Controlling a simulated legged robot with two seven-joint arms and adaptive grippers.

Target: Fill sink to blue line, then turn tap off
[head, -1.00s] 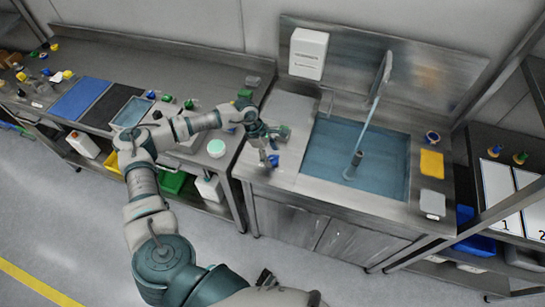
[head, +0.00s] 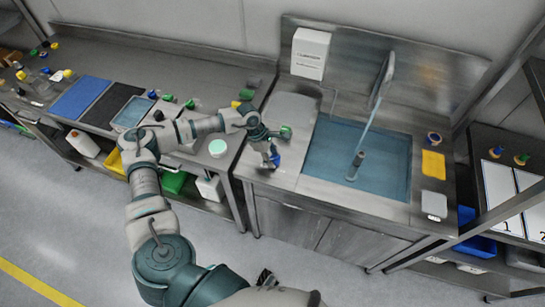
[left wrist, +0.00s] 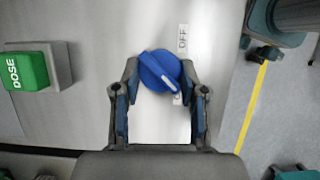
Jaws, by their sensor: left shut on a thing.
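The sink basin (head: 325,178) holds blue water (head: 385,178). A thin stream (head: 368,125) falls from the tap (head: 382,78) beside a dark upright pipe (head: 355,166) in the basin. I cannot make out a blue line. A blue knob (left wrist: 160,71) with an OFF label (left wrist: 183,37) beside it is on the counter left of the basin. My left gripper (head: 272,162) is at this knob, and in the left wrist view its fingers (left wrist: 160,98) are shut around it. The knob's handle slants. My right gripper is not in view.
A green DOSE button (left wrist: 26,71) on a grey box sits beside the knob. A white dispenser (head: 310,53) hangs behind the counter. A yellow sponge (head: 433,163) lies right of the basin. A shelf rack stands at the far right.

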